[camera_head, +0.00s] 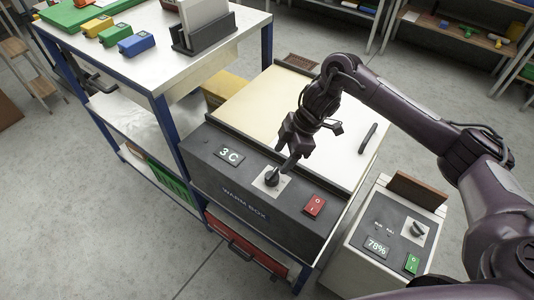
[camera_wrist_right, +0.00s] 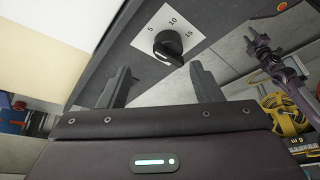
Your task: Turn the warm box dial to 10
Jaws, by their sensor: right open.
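The warm box (camera_head: 237,196) has a dark front panel with a "3 C" display (camera_head: 230,154). Its black dial (camera_head: 271,179) sits on a pale plate and also shows in the right wrist view (camera_wrist_right: 168,45).
A red switch (camera_head: 314,205) is right of the dial. A smaller unit (camera_head: 386,250) showing "78%" stands to the right. A blue-framed bench (camera_head: 160,62) with colored blocks stands to the left. The box's pale lid (camera_head: 255,110) is clear.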

